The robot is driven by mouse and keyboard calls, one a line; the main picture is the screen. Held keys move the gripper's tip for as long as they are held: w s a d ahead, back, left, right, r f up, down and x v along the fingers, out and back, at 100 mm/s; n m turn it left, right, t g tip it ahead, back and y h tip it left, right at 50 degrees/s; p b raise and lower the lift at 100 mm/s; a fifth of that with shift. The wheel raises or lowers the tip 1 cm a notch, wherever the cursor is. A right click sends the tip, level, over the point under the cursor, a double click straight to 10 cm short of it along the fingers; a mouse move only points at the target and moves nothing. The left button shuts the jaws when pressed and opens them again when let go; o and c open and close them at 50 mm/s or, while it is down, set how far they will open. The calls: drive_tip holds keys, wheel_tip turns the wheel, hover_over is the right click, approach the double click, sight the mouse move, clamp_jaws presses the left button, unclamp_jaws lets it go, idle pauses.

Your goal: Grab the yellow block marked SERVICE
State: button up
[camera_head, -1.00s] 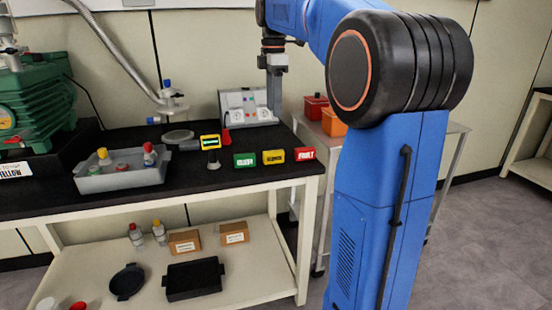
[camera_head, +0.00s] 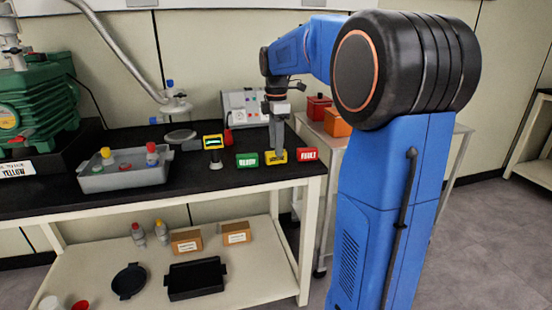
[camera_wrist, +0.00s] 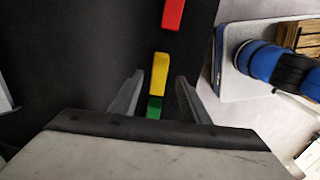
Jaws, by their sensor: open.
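The yellow block (camera_head: 275,157) stands on the black bench top between a green block (camera_head: 247,160) marked READY and a red block (camera_head: 307,155) marked FAULT. The lettering on the yellow block is partly hidden by my gripper (camera_head: 277,147), which reaches down over it. In the wrist view the yellow block (camera_wrist: 160,73) lies just beyond and between the two open fingers of my gripper (camera_wrist: 158,82). The green block (camera_wrist: 154,107) shows between the fingers, and the red block (camera_wrist: 173,14) is farther off at the top.
A grey tray (camera_head: 122,181) with bottles and a yellow-headed device (camera_head: 213,143) stand to the left. A grey control box (camera_head: 238,103) is behind. A side cart (camera_head: 365,140) with red and orange bins is at right. The bench's front edge is close to the blocks.

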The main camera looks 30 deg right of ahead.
drive_tip(key=shift+w+f, duration=0.1)
drive_tip(key=shift+f, duration=1.75)
clamp_jaws()
